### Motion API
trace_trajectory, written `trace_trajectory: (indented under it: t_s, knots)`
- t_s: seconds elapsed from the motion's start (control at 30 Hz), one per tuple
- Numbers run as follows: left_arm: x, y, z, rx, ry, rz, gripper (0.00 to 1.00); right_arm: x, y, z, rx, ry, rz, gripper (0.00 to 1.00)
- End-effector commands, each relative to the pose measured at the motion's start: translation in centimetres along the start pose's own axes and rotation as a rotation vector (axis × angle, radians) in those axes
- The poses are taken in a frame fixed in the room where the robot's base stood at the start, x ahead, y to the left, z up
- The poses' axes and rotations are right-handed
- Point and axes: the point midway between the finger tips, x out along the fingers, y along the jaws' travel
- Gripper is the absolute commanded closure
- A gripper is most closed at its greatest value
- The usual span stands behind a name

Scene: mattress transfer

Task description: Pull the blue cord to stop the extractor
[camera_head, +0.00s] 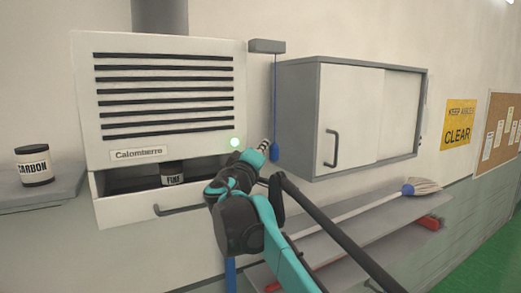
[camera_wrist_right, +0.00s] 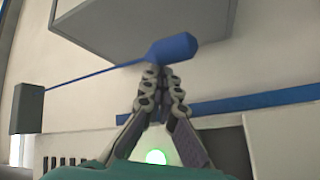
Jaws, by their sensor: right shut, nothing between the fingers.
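The blue cord (camera_head: 275,95) hangs down from a small grey box (camera_head: 266,46) on the wall, right of the white extractor (camera_head: 165,115). Its blue handle (camera_head: 275,152) is at the lower end. My right gripper (camera_head: 265,146) is shut and empty, just left of the handle in the head view. In the right wrist view the handle (camera_wrist_right: 174,48) lies right beyond the closed fingertips (camera_wrist_right: 160,72), not between them. Whether they touch cannot be told. A green light (camera_head: 236,142) glows on the extractor's lower right corner. My left gripper is not in view.
A grey-and-white wall cabinet (camera_head: 350,115) is close on the right of the cord. Below, a grey shelf (camera_head: 345,225) bears a mop (camera_head: 415,188). A drawer (camera_head: 150,208) under the extractor is open, with a jar (camera_head: 172,174) in it.

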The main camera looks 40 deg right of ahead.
Motion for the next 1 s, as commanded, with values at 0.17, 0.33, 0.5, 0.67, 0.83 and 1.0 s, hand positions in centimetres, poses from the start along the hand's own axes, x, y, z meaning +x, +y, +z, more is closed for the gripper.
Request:
trace_trajectory:
  t_s: [0.17, 0.33, 0.5, 0.67, 0.83, 1.0]
  knots:
    - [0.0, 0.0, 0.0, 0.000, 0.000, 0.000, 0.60, 0.0, 0.0, 0.0, 0.000, 0.000, 0.000, 1.00]
    - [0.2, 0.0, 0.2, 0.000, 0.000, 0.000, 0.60, -0.1, -0.4, 0.2, 0.000, 0.000, 0.000, 1.00]
    - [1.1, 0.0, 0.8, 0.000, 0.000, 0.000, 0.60, -0.5, -2.0, 1.3, 0.000, 0.000, 0.000, 1.00]
    - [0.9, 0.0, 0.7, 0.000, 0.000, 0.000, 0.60, -0.4, -1.9, 1.2, 0.000, 0.000, 0.000, 1.00]
    - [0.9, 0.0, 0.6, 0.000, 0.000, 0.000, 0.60, -0.4, -1.9, 1.2, 0.000, -0.001, 0.000, 1.00]
    - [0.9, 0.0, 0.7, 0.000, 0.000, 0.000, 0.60, -0.8, -2.1, 1.1, 0.000, 0.000, 0.000, 1.00]
